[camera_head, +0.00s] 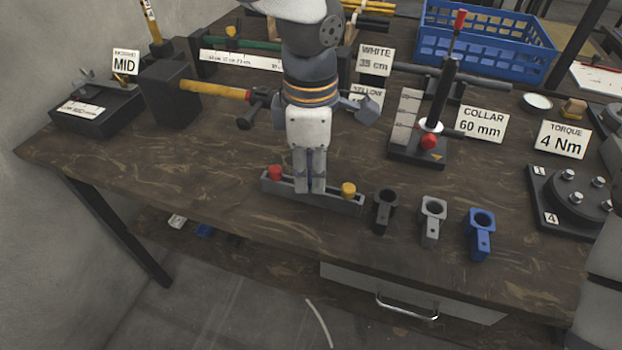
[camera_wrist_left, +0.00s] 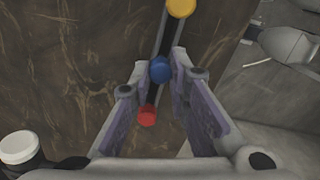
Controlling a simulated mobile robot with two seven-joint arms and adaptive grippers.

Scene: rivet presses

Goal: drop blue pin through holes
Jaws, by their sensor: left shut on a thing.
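A dark narrow rack (camera_head: 336,202) on the workbench holds a red-headed pin (camera_head: 276,172) at its left end and a yellow-headed pin (camera_head: 348,189) at its right end. My left gripper (camera_head: 310,188) points down at the middle of the rack. It is shut on the blue pin (camera_wrist_left: 160,70), whose round head shows between the fingertips in the left wrist view; in the head view the fingers hide it. Whether the pin still sits in the rack I cannot tell. Right of the rack lie a black (camera_head: 383,219), a grey (camera_head: 431,229) and a blue (camera_head: 479,244) holed part. My right gripper is not in view.
A collar press (camera_head: 419,150) with a red knob stands behind the holed parts. A torque plate (camera_head: 548,204) is at the right. A black block (camera_head: 170,95) with an orange-handled tool stands at the left. The front left of the bench is clear.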

